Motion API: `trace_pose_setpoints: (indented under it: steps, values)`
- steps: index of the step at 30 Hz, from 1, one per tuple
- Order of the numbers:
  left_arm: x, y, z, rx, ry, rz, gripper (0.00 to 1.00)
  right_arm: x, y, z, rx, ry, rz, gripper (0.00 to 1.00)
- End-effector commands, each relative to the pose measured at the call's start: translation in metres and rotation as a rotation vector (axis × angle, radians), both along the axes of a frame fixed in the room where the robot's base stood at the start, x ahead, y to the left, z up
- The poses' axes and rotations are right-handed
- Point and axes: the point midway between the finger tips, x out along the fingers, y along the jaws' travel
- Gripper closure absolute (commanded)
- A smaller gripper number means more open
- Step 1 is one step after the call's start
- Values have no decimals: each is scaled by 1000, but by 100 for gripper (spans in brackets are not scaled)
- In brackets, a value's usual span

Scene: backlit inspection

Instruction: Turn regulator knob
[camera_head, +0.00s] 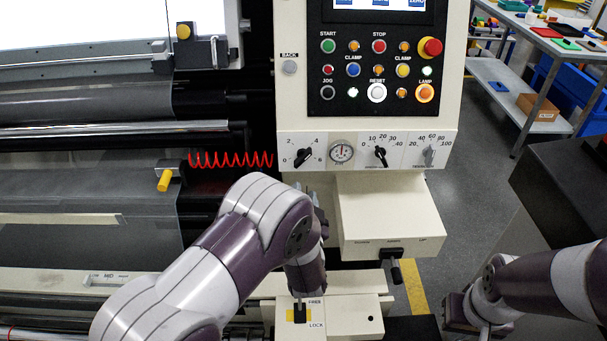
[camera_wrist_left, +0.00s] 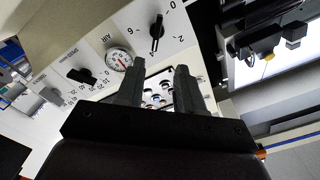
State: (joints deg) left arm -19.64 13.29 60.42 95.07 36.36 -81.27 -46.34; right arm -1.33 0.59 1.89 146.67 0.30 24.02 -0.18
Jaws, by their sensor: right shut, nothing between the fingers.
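The regulator knob (camera_head: 304,157) is a black pointer knob on the white panel strip, on a 0 to 6 scale left of a round AIR gauge (camera_head: 341,152). In the left wrist view the knob (camera_wrist_left: 157,32) lies just beyond the fingertips, with the gauge (camera_wrist_left: 118,60) to its left. My left gripper (camera_wrist_left: 158,69) is open, its two dark fingers apart with nothing between them and not touching the knob. In the head view it is mostly hidden behind my left arm, below the knob. My right gripper (camera_head: 458,312) is shut and empty at the lower right, its fingers hard to see.
Two more knobs, a black one (camera_head: 380,155) and a grey one (camera_head: 429,155), sit right of the gauge. A button panel (camera_head: 378,70) is above. A cream box (camera_head: 388,215) juts out below the strip. A red coiled hose (camera_head: 230,159) runs at left.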

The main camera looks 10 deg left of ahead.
Motion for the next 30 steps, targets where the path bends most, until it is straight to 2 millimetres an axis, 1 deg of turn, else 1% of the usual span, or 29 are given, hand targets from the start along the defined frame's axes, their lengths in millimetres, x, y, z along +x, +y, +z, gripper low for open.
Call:
trace_pose_setpoints:
  steps: [2, 4, 9, 12, 15, 18, 21, 28, 29, 30]
  values:
    - [10, 3, 0, 7, 4, 2, 63, 0, 0, 1, 0, 1, 0, 100]
    - [25, 8, 1, 6, 4, 2, 63, 0, 0, 3, 0, 1, 0, 100]
    - [69, 21, 1, 5, 5, 1, 63, 0, 0, 8, 0, 1, 0, 100]
    - [90, 26, 0, 4, 6, -1, 63, 0, 0, 10, 0, 1, 0, 100]
    - [105, 30, 0, 4, 6, -1, 63, 0, 0, 11, 0, 1, 0, 100]
    - [114, 33, 0, 4, 6, -3, 63, 0, 0, 12, 0, 1, 0, 100]
    - [118, 34, 0, 4, 8, -3, 63, 0, 0, 12, 0, 1, 0, 100]
    - [119, 34, 0, 3, 7, -3, 63, 0, 0, 12, 0, 1, 0, 100]
    - [119, 34, 0, 3, 7, -3, 69, 0, 0, 12, 0, 1, 0, 100]
    - [119, 34, 0, 3, 7, -3, 82, 0, 0, 12, 0, 1, 0, 100]
